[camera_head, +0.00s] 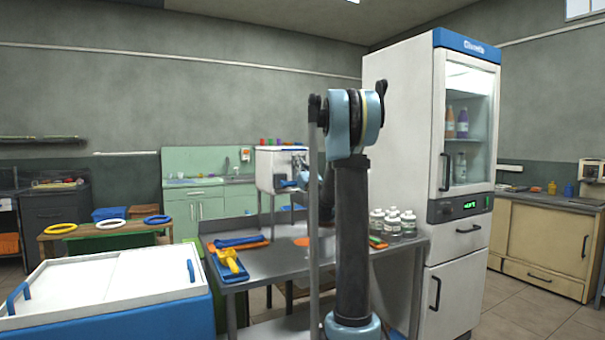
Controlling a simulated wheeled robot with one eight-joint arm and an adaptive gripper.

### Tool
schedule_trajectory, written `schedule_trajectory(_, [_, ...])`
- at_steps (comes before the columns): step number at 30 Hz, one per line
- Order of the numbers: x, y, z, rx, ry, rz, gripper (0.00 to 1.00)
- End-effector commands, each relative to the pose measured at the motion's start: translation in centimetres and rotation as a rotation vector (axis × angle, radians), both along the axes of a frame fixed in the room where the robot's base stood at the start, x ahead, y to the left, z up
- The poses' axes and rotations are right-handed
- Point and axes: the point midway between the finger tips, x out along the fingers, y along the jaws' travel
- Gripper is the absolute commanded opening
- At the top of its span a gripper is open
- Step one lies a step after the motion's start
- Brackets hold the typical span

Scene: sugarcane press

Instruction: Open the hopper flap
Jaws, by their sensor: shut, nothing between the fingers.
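A white box-shaped machine (267,168), which looks like the press with its hopper, stands on thin legs at the back of the grey metal table. A small blue part (287,184) shows low on its front. I cannot make out the flap clearly or tell whether it is open. My gripper (298,162) appears as a small grey shape in front of the machine's right side, partly hidden behind my arm. It looks shut and empty. I cannot tell whether it touches the machine.
The metal table (285,262) holds a blue tray with a yellow tool (231,262) at left and several white-capped bottles (393,223) at right. A tall white fridge (405,130) stands at right. A white-lidded blue chest (110,280) is at front left.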

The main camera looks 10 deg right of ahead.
Motion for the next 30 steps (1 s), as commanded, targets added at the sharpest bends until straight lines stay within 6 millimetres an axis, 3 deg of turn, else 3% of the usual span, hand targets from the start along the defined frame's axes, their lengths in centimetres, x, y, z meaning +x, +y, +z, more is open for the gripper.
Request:
schedule_trajectory(9, [1.6, 0.5, 1.1, 0.001, 0.0, 0.001, 0.0])
schedule_trajectory(18, [1.7, 0.0, 1.2, 0.0, 0.0, -0.002, 0.0])
schedule_trajectory(30, [1.5, 1.5, 2.4, -0.014, 0.044, 0.011, 0.0])
